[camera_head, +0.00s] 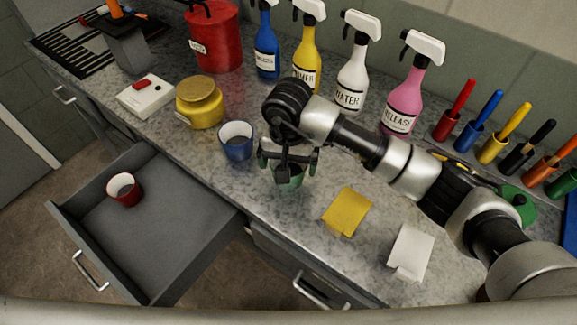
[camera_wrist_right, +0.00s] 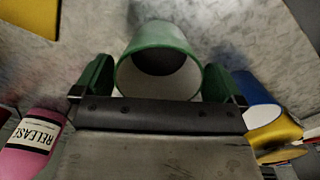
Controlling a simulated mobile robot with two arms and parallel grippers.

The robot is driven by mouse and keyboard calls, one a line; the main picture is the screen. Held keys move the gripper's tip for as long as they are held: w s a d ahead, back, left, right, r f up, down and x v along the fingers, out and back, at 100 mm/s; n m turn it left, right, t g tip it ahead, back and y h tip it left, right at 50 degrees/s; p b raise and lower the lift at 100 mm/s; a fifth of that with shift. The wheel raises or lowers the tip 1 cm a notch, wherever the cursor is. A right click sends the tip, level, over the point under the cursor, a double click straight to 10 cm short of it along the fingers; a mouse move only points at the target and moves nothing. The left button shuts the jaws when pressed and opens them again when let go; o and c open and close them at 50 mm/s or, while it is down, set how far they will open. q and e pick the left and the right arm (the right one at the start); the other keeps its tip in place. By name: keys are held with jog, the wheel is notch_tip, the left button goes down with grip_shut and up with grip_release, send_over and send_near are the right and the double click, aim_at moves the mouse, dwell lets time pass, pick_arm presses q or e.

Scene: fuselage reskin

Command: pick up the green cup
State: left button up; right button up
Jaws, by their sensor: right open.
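The green cup (camera_head: 290,176) stands on the speckled grey counter, partly hidden behind my right gripper (camera_head: 288,160) in the head view. In the right wrist view the green cup (camera_wrist_right: 160,68) shows its open rim and pale inside, between the two fingers of my right gripper (camera_wrist_right: 160,88). The fingers are spread, one on each side of the cup. I cannot tell whether either finger touches it. My left gripper is not in view.
A blue cup (camera_head: 237,140) stands close left of the green cup. A yellow jar (camera_head: 200,102), spray bottles (camera_head: 352,75) and a yellow cloth (camera_head: 347,211) are on the counter. An open drawer (camera_head: 170,230) holds a red cup (camera_head: 124,189).

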notch_tip(320, 180, down, 2)
jog(key=shift+s+f+p, duration=0.1)
jog(key=shift+p, duration=0.2)
jog(key=shift+f, duration=0.4)
jog(key=shift+c, duration=0.3)
jog(key=c, duration=0.7)
jog(key=shift+r, duration=0.2)
